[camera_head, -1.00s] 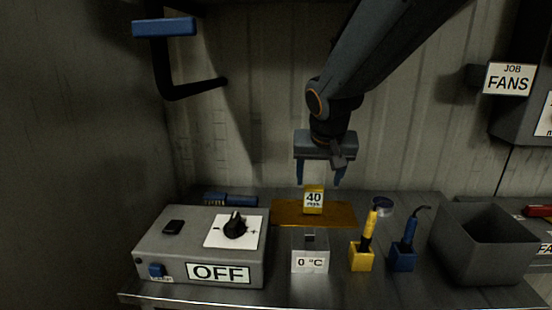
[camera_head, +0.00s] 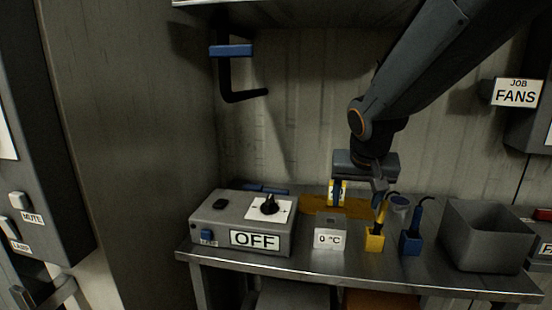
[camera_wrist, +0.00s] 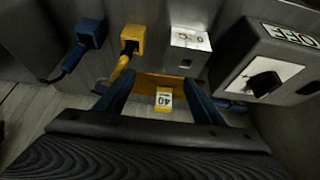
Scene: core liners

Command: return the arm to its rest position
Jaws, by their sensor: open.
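In the head view the yellow block (camera_head: 337,192) is partly hidden behind a finger. It is by an orange plate (camera_head: 322,202). I cannot tell how far the fingers are above the plate.
The bench (camera_head: 300,264) holds a grey control box reading OFF (camera_head: 243,238), a 0 °C display (camera_head: 329,234), a yellow holder (camera_head: 374,241) and a blue holder (camera_head: 410,244) with tools, and a grey bin (camera_head: 485,250). A blue-handled bracket (camera_head: 231,50) hangs on the wall.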

